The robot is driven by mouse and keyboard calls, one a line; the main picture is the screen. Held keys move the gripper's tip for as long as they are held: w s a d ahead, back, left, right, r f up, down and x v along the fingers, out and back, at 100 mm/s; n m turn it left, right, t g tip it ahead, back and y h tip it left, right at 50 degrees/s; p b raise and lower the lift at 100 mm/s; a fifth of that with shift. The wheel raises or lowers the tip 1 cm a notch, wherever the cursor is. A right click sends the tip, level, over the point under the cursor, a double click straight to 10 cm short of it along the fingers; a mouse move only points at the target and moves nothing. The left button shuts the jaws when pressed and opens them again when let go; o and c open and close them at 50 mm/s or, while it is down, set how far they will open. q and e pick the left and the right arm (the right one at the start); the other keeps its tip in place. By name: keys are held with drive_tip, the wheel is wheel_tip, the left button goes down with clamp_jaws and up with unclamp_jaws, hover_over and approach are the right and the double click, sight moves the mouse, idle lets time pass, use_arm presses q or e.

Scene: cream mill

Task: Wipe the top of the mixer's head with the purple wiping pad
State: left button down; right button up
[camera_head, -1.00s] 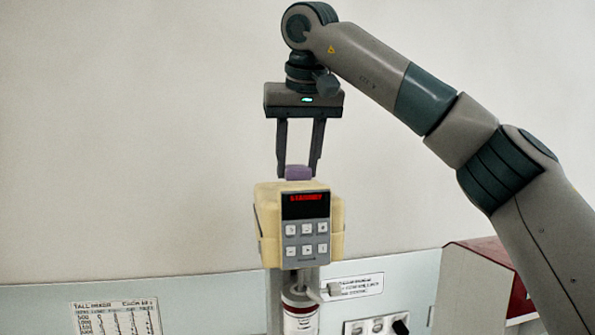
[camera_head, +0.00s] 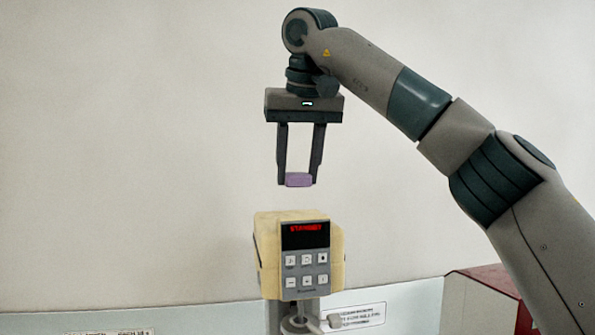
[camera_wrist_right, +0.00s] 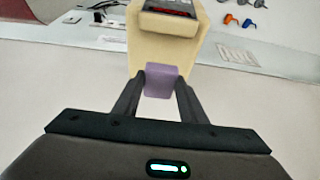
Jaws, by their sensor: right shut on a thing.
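The mixer's head (camera_head: 268,242) is cream-yellow with a grey front panel, a red-lit display and several buttons. My right gripper (camera_head: 298,182) points down above it and is shut on the purple wiping pad (camera_head: 299,180). A clear gap shows between the pad and the top of the head in the head view. In the right wrist view the pad (camera_wrist_right: 160,80) sits between the fingertips, with the mixer's head (camera_wrist_right: 163,42) beyond it. My left gripper is not in view.
A pale blue-grey panel (camera_head: 400,300) runs along the bottom behind the mixer, with a white label (camera_head: 355,316). A dark red-topped box (camera_head: 490,285) stands at the right. Orange and blue items (camera_wrist_right: 238,20) show in the right wrist view. The wall area left of the mixer is clear.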

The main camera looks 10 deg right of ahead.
drive_tip(key=shift+a+r, duration=0.1)
drive_tip(key=shift+r, duration=1.3)
drive_tip(key=shift+s+f, duration=0.1)
